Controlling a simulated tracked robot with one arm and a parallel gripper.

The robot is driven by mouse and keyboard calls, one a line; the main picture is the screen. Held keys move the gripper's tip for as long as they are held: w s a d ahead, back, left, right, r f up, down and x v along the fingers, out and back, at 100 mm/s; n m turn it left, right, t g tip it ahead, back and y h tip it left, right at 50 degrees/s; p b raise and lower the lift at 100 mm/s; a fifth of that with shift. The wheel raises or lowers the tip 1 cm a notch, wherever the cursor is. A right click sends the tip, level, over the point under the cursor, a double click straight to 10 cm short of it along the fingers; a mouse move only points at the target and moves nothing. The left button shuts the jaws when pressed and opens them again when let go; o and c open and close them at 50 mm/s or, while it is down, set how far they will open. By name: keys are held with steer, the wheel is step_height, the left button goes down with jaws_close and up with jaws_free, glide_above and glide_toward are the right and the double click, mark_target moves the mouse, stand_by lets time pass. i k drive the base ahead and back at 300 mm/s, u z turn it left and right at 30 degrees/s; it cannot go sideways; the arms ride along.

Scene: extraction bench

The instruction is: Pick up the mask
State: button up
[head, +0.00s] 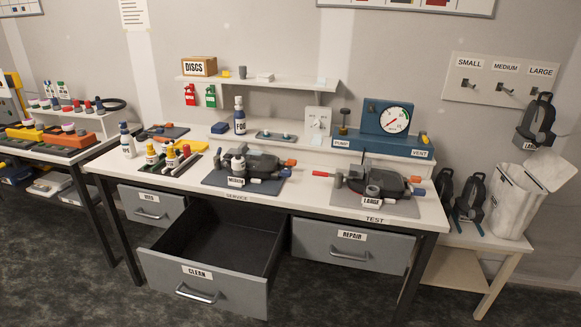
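Several things could be the mask, and I cannot tell which one is meant. A dark mask-like piece with a clear grey front (536,118) hangs on the hook under the LARGE sign at the right wall. Two black strapped pieces (470,197) stand on the low white side table. On the bench, a dark grey rounded body with orange and blue ends (262,162) lies on the mat labelled MEDIUM. A similar one (376,181) lies on the mat labelled LARGE. My gripper is not in view.
The CLEAN drawer (212,290) stands pulled out and empty in front of the bench. The REPAIR drawer (352,247) is shut. A white bag (497,205) stands on the side table. A blue gauge unit (385,143) stands at the bench's back. The SMALL and MEDIUM hooks are empty.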

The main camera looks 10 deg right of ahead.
mark_target(261, 165)
steer(key=z, duration=1.2)
steer(key=i, duration=2.35)
steer(key=u, duration=2.1)
steer(key=i, duration=1.05)
steer(key=z, duration=0.05)
